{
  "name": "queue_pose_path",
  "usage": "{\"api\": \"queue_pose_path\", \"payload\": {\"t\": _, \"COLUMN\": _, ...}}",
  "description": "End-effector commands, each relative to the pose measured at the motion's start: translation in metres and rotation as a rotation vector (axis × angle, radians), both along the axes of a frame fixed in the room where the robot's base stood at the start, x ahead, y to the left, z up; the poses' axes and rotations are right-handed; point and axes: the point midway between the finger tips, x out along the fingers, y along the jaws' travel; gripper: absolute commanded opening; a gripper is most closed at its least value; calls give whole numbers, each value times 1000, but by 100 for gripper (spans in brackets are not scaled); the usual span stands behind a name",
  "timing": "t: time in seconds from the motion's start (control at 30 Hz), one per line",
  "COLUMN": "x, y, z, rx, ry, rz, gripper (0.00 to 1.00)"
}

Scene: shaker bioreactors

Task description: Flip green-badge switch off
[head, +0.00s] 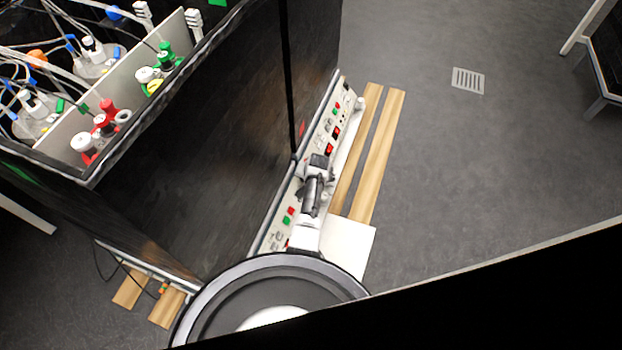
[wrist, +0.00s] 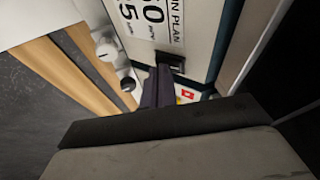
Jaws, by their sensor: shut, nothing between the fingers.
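A long pale control panel (head: 337,101) with small red, green and black parts runs along the base of the dark cabinet in the head view. Small green marks show at its upper part (head: 335,110) and lower part (head: 287,220); which one is the green badge I cannot tell. My gripper (head: 318,162) is over the middle of the panel and hides part of it. In the wrist view my gripper (wrist: 157,75) is shut and empty, its tips close beside a black switch (wrist: 172,62); contact is unclear. A small red mark (wrist: 187,93) sits beside the fingers.
The dark cabinet (head: 220,110) stands left of the panel, with bottles and tubing in a tray (head: 130,92) on top. Wooden planks (head: 382,150) lie on the floor to the right. Open floor lies right.

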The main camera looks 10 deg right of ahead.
Motion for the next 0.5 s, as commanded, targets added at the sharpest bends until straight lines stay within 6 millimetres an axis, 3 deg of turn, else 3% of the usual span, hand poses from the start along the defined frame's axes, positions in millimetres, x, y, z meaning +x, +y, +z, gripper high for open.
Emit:
{"api": "queue_pose_path", "payload": {"t": 0.23, "x": 0, "y": 1, "z": -11, "rx": 0, "ry": 1, "rz": 0, "gripper": 0}}
{"api": "queue_pose_path", "payload": {"t": 0.5, "x": 0, "y": 2, "z": -6, "rx": 1, "ry": 0, "rz": 1, "gripper": 0}}
